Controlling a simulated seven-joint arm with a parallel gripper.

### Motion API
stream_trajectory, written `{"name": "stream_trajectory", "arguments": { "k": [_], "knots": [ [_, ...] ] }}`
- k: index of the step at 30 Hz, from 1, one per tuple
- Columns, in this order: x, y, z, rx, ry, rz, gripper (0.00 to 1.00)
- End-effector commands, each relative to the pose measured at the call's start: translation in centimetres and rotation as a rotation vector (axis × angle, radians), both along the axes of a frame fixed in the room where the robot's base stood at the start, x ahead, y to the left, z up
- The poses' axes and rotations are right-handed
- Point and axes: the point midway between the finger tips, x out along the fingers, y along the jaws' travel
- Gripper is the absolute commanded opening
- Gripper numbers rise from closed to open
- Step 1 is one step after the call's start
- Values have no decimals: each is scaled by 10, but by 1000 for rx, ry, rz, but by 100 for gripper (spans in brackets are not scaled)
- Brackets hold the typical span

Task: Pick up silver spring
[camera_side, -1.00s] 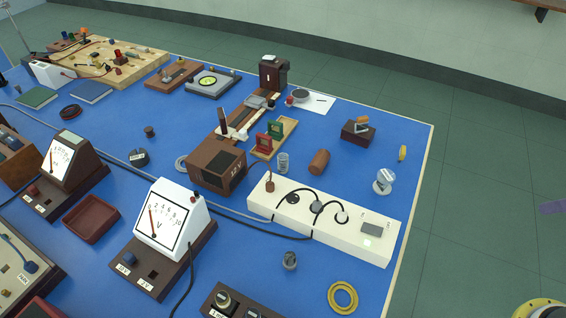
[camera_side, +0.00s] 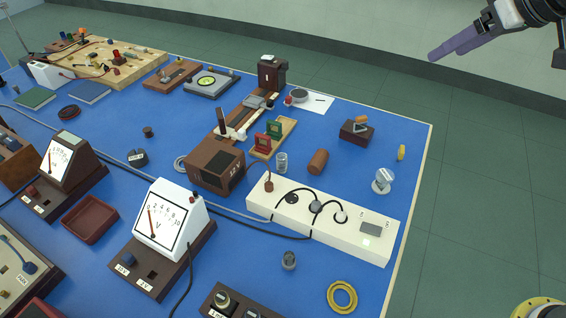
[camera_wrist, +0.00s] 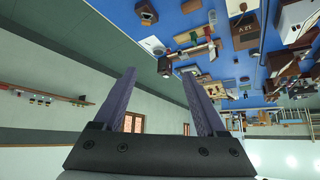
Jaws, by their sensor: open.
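The silver spring (camera_side: 282,162) appears to be the small grey coil-like cylinder standing upright on the blue table, between the brown 12 V box and a brown cylinder. My gripper (camera_side: 436,54) is high at the upper right of the side view, beyond the table's right edge and well apart from the spring. In the wrist view my gripper (camera_wrist: 159,74) shows two purple fingers spread apart with nothing between them. I cannot pick out the spring in the wrist view.
Near the spring stand the brown 12 V box (camera_side: 216,167), a brown cylinder (camera_side: 318,162), a slide holder with red and green frames (camera_side: 268,141) and a long white panel with cables (camera_side: 293,209). A clear round item (camera_side: 383,181) and a yellow piece (camera_side: 401,153) lie near the right edge.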

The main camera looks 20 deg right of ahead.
Motion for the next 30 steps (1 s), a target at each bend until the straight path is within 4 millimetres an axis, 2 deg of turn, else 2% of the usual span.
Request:
{"name": "stream_trajectory", "arguments": {
  "k": [1, 6, 8, 13, 17, 21, 24, 30],
  "knots": [
    [22, 14, -8, -2, 12, 22, 74],
    [83, 62, -38, -9, 43, 87, 74],
    [102, 81, -55, -13, 58, 111, 74],
    [141, 138, -116, -32, 115, 182, 74],
    [154, 175, -169, -54, 173, 231, 74],
    [150, 201, -218, -79, 238, 271, 74],
    [144, 210, -240, -92, 269, 287, 74],
    [147, 219, -262, -98, 278, 298, 74]
  ]
}}
